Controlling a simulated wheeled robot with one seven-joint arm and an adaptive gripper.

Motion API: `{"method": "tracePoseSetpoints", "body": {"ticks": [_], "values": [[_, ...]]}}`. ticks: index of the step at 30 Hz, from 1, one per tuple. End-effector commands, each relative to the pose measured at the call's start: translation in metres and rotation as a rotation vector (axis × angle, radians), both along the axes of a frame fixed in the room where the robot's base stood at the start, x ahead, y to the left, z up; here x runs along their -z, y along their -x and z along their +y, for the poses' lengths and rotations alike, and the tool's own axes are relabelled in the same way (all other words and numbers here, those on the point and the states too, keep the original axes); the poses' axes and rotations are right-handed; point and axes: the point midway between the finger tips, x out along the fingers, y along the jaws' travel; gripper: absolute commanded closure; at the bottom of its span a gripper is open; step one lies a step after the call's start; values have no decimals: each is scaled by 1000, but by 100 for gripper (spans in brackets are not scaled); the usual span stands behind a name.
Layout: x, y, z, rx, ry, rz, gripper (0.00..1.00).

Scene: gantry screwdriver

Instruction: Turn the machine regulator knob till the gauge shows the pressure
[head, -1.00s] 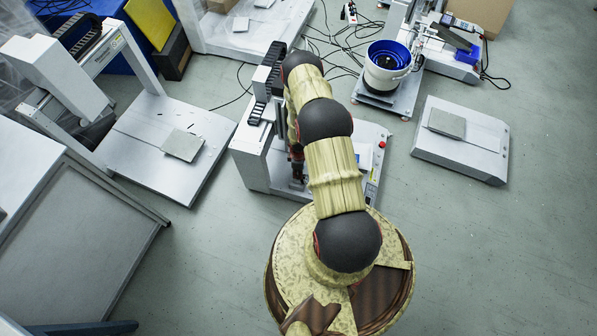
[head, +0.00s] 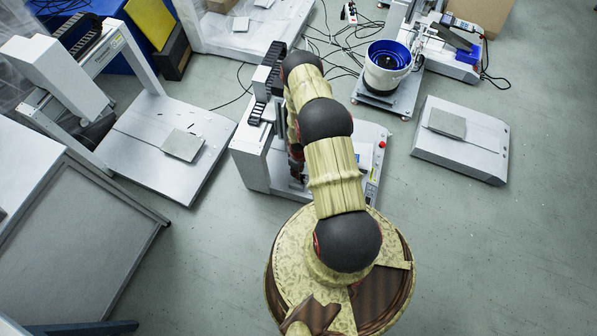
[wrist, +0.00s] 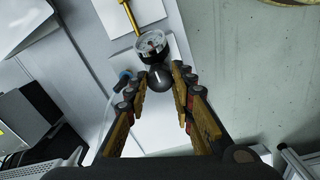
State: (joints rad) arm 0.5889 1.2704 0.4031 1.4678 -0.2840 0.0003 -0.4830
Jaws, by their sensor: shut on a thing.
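The dark round regulator knob (wrist: 161,78) shows in the wrist view between the fingertips of my gripper (wrist: 163,86). My gripper is shut on it, one finger on each side. The round pressure gauge (wrist: 152,44) with a pale face sits just beyond the knob. Its needle and numbers are too small to read. In the head view my gripper is mostly hidden behind my arm, at the front of the grey gantry machine (head: 252,163). The knob and gauge cannot be made out there.
A brass-coloured rod (wrist: 130,15) and a blue fitting with a clear tube (wrist: 124,76) are close to the gauge. A white bowl feeder (head: 386,68) stands behind the machine. A flat grey unit (head: 460,150) lies to the right. Open floor (head: 450,250) is at the lower right.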

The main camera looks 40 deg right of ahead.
Motion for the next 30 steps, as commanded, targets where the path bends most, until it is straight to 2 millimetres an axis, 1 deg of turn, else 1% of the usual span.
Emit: {"method": "tracePoseSetpoints", "body": {"ticks": [3,9,23,24,30], "values": [[0,0,0,57,0,0,100],[0,0,0,116,0,0,100],[0,0,0,133,0,0,100],[0,0,0,133,0,0,75],[0,0,0,133,0,0,64]]}}
